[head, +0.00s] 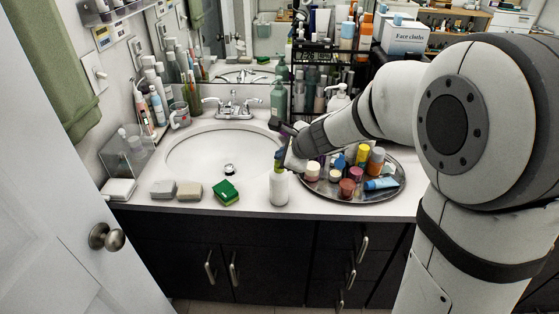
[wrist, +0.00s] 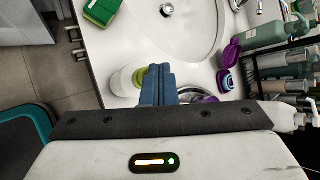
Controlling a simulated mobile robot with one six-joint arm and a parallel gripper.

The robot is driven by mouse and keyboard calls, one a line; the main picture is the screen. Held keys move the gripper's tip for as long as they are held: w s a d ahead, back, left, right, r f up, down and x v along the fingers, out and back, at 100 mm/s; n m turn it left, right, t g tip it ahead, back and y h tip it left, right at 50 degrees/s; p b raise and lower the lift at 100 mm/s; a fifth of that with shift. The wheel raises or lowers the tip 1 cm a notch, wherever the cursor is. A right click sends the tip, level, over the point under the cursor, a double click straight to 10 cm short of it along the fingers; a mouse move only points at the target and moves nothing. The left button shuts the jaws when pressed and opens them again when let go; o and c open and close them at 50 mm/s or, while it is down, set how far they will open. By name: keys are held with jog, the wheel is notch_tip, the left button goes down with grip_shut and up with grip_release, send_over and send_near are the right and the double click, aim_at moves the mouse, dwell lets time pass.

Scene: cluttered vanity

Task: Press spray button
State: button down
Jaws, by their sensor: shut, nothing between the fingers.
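A white spray bottle (head: 279,189) stands upright near the front edge of the counter, right of the green sponge. In the wrist view the white bottle (wrist: 121,82) shows from above with a yellow-green ring at its top. My gripper (head: 280,160) is at the top of the bottle in the head view. In the wrist view its blue fingers (wrist: 158,72) are closed together with nothing between them. They overlap the right side of the bottle's top, hiding part of it. I cannot tell whether they touch it.
A round metal tray (head: 385,194) with several small jars and tubes lies right of the bottle. A green sponge (head: 226,191) and two soap bars (head: 188,190) lie to its left. The sink (head: 200,155) is behind. A purple item (wrist: 231,52) stands near the sink's rim.

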jog(key=shift+f, duration=0.2)
jog(key=shift+r, duration=0.1)
jog(key=shift+r+p, duration=0.75)
jog(key=shift+r, duration=0.2)
notch_tip(320, 180, up, 5)
jog(key=p, duration=0.4)
jog(key=shift+p, duration=0.35)
